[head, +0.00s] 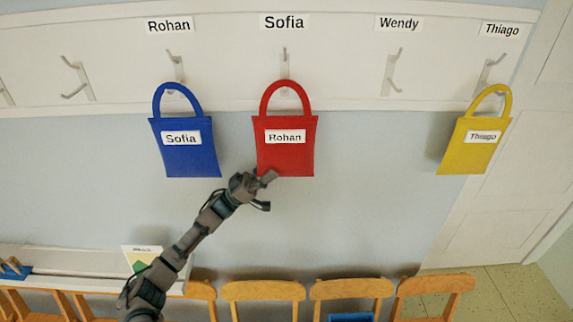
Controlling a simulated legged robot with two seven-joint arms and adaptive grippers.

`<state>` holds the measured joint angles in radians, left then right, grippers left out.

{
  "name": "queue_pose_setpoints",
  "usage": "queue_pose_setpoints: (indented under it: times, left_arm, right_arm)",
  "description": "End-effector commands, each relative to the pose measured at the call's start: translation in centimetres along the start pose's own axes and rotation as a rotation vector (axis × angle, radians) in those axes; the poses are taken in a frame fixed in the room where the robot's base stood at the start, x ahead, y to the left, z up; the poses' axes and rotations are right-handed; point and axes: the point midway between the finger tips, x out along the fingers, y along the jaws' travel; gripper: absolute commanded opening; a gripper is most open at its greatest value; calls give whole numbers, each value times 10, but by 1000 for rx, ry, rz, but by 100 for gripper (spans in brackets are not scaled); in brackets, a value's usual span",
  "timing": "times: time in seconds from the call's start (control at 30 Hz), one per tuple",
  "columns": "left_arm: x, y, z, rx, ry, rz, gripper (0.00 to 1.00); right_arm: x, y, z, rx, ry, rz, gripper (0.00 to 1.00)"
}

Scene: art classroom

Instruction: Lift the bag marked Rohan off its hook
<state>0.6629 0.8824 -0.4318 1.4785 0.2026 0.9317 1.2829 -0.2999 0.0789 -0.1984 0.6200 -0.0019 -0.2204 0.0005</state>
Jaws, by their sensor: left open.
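The red bag (285,157) carries the label Rohan and hangs by its loop handle from the hook (285,58) under the Sofia name sign. The blue bag (190,160) is labelled Sofia and hangs under the Rohan sign (169,25). My left gripper (267,192) is open and empty at the lower left corner of the red bag in the picture. It overlaps the bag's bottom edge, and I cannot tell whether it touches. My right gripper is out of view.
A yellow bag (470,157) labelled Thiago hangs at the right. The hook (391,74) under the Wendy sign is empty. Several wooden chairs (264,291) line the bottom, and a white shelf (70,262) is at lower left. The wall between the red and yellow bags is clear.

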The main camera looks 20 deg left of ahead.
Motion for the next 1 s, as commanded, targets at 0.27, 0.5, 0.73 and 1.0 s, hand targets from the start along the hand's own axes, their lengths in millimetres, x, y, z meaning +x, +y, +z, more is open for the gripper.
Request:
queue_pose_setpoints:
  times: [0.27,0.5,0.73,1.0]
  left_arm:
    - [-1,0,0,0,0,0,30]
    - [2,2,1,1,-1,1,0]
    - [6,1,-5,1,0,1,0]
    - [15,0,-17,0,1,1,0]
  right_arm:
    - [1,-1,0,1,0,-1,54]
    - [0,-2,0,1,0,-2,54]
    - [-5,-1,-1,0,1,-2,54]
    - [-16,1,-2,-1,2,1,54]
